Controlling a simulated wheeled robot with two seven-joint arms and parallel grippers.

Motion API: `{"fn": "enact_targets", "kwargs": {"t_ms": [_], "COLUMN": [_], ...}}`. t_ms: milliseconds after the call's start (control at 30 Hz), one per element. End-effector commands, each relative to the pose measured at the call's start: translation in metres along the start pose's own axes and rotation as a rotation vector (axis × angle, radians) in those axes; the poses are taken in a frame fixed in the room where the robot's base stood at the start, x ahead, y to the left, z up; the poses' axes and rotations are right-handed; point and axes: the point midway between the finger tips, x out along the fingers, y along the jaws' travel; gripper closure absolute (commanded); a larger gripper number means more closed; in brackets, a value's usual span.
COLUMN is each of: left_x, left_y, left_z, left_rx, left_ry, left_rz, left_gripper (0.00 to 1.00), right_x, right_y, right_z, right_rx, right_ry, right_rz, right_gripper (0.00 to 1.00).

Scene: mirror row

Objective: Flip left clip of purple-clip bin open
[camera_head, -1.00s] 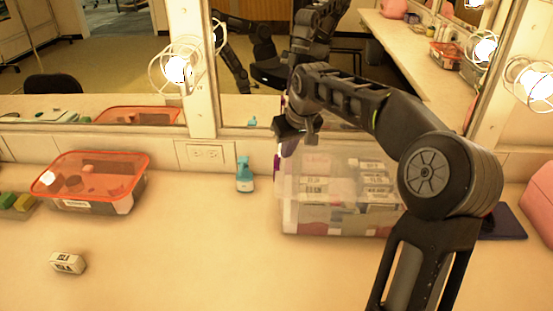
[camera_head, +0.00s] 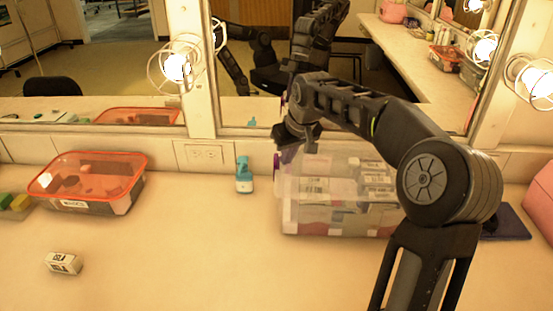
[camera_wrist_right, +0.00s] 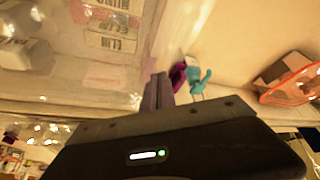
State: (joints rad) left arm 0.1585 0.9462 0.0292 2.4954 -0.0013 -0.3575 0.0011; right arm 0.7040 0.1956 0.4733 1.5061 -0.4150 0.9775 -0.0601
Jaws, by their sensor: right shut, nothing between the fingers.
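The purple-clip bin (camera_head: 335,228) is a clear box with labelled packs inside, standing by the mirror wall. Its left purple clip (camera_head: 277,163) shows at the upper left edge. In the right wrist view the clip (camera_wrist_right: 178,76) seems to stick out from the bin's side; its exact angle is unclear. My right gripper (camera_head: 288,147) is shut and empty, right beside the clip at the bin's upper left corner. Its fingertips (camera_wrist_right: 157,92) show close to the clip; I cannot tell whether they touch. My forearm hides the bin's right side. My left gripper is not in view.
A teal spray bottle (camera_head: 244,176) stands just left of the bin. An orange-rimmed container (camera_head: 130,182) and a small white labelled box (camera_head: 64,263) are farther left. A dark blue flat item (camera_head: 505,222) lies at right.

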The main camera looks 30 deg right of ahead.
Motion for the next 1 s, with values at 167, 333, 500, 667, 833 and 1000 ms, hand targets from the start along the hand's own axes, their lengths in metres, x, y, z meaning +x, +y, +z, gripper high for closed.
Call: {"fn": "enact_targets", "kwargs": {"t_ms": [167,333,500,667,833,1000], "left_x": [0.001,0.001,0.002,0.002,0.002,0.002], "left_y": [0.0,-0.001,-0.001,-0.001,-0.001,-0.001], "left_z": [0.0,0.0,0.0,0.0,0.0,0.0], "left_rx": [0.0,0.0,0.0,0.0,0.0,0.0], "left_ry": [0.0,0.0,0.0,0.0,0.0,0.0], "left_rz": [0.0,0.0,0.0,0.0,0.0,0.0], "left_gripper": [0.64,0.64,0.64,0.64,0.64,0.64], "right_x": [0.01,0.011,0.013,0.015,0.018,0.02], "right_y": [-0.001,-0.003,-0.008,-0.013,-0.02,-0.025], "right_z": [0.009,0.009,0.007,0.005,0.002,0.0], "right_rx": [0.003,0.004,0.003,0.003,0.002,0.003], "right_ry": [-0.027,-0.03,-0.03,-0.029,-0.028,-0.028], "right_rz": [-0.008,-0.009,-0.01,-0.011,-0.013,-0.013], "right_gripper": [1.0,1.0,1.0,1.0,1.0,1.0]}}
